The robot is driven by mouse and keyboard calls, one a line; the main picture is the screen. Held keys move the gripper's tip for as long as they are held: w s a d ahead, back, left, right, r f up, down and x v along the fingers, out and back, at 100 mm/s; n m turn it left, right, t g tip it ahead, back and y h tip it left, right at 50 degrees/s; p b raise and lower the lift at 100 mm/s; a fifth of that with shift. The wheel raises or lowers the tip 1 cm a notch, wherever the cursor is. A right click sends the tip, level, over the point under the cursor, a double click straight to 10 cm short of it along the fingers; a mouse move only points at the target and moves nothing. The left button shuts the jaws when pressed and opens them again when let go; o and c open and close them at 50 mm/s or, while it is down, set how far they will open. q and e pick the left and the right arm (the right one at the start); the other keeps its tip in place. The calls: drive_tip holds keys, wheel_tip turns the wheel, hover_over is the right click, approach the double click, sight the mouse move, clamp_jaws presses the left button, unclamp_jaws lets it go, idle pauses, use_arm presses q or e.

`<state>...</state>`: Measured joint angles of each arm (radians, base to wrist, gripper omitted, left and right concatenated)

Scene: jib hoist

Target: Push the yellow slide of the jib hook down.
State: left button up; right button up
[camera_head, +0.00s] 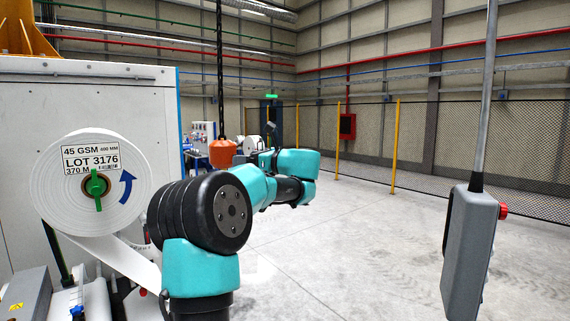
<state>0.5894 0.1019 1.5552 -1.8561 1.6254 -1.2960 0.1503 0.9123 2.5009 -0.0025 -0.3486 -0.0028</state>
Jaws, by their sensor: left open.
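An orange hook block (222,153) hangs on a dark chain (219,60) left of centre. Its lower part is hidden behind my left arm, and I cannot make out the hook or a yellow slide. My teal and black left arm rises from the bottom and reaches away from me. My left gripper (262,158) is small and partly hidden beyond the arm, close to the right of the hook block in the picture. It is open; I cannot tell whether it touches anything. My right gripper is out of view.
A grey pendant box (470,250) with a red button hangs on a rod at the right. A white paper roll (60,190) labelled LOT 3176 sits on a machine at the left. Yellow posts (395,145) carry a mesh fence behind. The floor between is clear.

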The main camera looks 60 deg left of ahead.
use_arm(q)
drive_tip(key=v, duration=1.4)
drive_tip(key=shift+w+d, duration=0.25)
drive_tip(key=shift+d, duration=0.1)
